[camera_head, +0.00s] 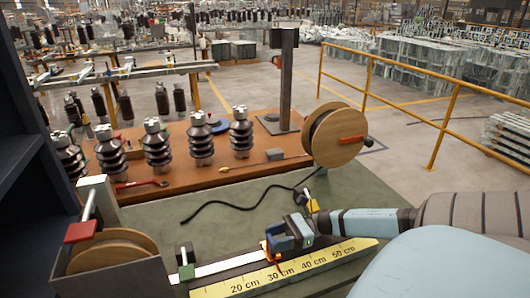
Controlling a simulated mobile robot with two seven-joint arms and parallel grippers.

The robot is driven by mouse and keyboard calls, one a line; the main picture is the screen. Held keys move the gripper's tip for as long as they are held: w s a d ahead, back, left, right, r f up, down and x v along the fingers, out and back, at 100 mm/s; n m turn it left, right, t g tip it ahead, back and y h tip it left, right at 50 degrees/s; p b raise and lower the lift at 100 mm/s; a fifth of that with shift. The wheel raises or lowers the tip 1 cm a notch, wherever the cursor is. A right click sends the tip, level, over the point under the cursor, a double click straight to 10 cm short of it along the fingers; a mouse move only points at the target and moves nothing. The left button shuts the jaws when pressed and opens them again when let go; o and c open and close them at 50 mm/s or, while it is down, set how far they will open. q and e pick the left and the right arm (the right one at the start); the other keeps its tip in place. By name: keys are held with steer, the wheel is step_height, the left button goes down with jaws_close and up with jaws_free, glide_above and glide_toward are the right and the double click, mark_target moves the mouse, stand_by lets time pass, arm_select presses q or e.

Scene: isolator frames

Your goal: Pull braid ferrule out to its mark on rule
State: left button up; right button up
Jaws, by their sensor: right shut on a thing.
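The yellow rule (310,265) lies along the front of the green bench top, with marks from 20 cm to 50 cm readable. My right gripper (272,247) comes in from the right, low over the strip behind the rule, close to the 30 cm mark. It is shut on a small orange piece (267,253), apparently the braid ferrule, mostly hidden by the fingers. My left gripper is not in view.
A grey box (120,278) with wooden discs and a red-ended lever stands at left. Behind are a black cable (235,207), a wooden reel (335,135) and several dark insulators (200,140) on a brown table.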

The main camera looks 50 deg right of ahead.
stand_by(0.3)
steer(key=o, duration=1.3)
steer(key=shift+d, duration=0.1)
steer(key=b+v, duration=0.1)
steer(key=v, duration=1.1)
steer(key=shift+s+d, duration=0.2)
steer(key=shift+d, duration=0.2)
steer(key=shift+s+d, duration=0.25)
steer(key=shift+d, duration=0.15)
